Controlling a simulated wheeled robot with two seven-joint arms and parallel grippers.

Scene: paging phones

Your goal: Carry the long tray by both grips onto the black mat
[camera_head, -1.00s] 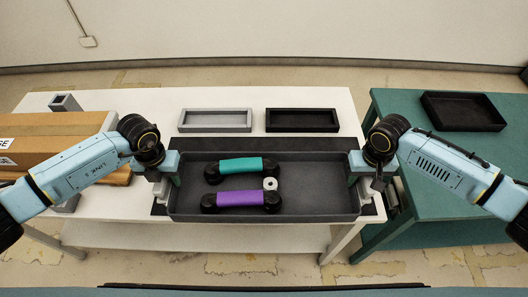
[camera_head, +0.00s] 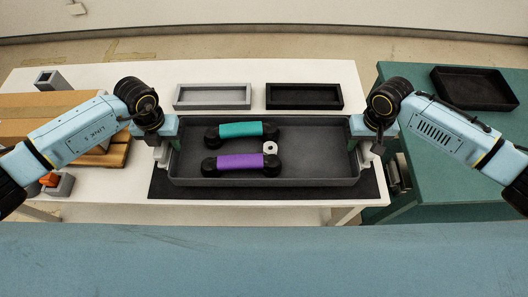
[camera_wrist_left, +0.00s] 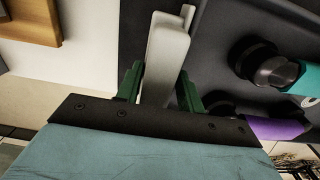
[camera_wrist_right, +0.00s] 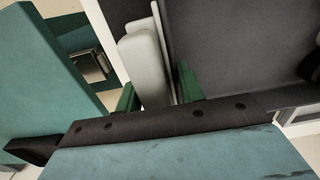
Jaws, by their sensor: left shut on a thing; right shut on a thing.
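The long dark grey tray (camera_head: 325,165) is level over the black mat (camera_head: 371,182), which shows along its front and right side. I cannot tell whether it touches the mat. In it lie a teal handset (camera_head: 241,130), a purple handset (camera_head: 240,161) and a white ring (camera_head: 270,147). My left gripper (camera_head: 164,142) is shut on the tray's left grip, a pale upright piece between the green fingers in the left wrist view (camera_wrist_left: 165,60). My right gripper (camera_head: 368,140) is shut on the right grip, likewise pale in the right wrist view (camera_wrist_right: 143,65).
A grey open tray (camera_head: 212,97) and a black open tray (camera_head: 304,97) stand behind on the white table (camera_head: 120,185). Cardboard boxes (camera_head: 40,105) are at the left. A green table (camera_head: 425,110) with a dark tray (camera_head: 475,88) is at the right.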

